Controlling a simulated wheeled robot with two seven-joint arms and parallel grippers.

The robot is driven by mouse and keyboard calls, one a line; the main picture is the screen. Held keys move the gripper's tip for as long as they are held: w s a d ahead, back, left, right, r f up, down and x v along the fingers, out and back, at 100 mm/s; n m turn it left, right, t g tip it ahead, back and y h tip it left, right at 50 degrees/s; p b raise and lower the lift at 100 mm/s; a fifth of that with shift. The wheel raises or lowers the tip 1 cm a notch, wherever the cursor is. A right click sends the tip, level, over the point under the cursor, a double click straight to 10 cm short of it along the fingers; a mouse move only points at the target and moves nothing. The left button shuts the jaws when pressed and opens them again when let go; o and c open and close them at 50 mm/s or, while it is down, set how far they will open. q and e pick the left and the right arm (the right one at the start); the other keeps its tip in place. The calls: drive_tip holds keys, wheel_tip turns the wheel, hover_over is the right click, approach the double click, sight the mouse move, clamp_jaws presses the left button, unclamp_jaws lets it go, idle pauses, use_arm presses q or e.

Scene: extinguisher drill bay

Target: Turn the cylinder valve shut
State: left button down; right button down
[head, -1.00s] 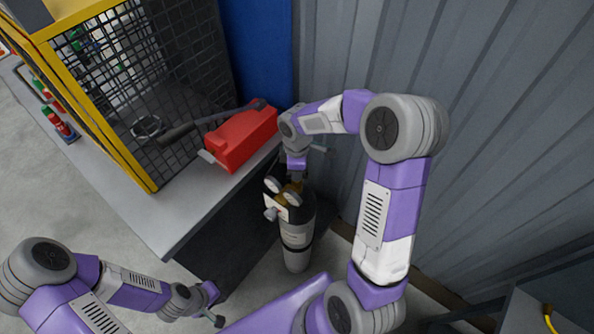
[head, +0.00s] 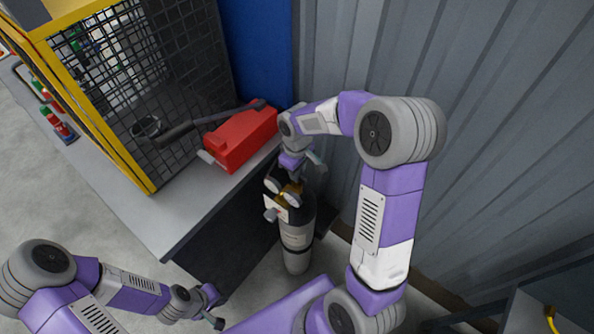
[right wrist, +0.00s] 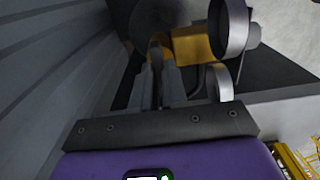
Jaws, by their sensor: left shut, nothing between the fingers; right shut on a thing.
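The gas cylinder (head: 296,238), with a black top and pale body, stands upright beside the bench. Its brass valve (head: 290,187) is partly hidden under my right gripper in the head view. Two round gauges (head: 273,185) sit at the valve; they also show in the right wrist view (right wrist: 230,30), beside a brass block (right wrist: 192,45). My right gripper (right wrist: 158,70) points down at the cylinder's top and is shut on the valve knob (right wrist: 159,41), mostly hidden between the fingertips. My left gripper (head: 216,312) is shut and empty, low in front of the bench.
A grey bench (head: 190,215) stands left of the cylinder. It carries a red box (head: 240,138), a dark long-handled tool (head: 200,124) and a mesh cage with a yellow frame (head: 100,120). A corrugated wall (head: 470,130) is close on the right.

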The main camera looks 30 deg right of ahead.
idle(0.4)
drive_tip(key=c, duration=1.2)
unclamp_jaws()
drive_tip(key=shift+o, duration=0.2)
drive_tip(key=shift+r, duration=0.1)
wheel_tip(320, 180, up, 8)
drive_tip(key=shift+f+p, duration=0.25)
drive_tip(key=shift+p, duration=0.55)
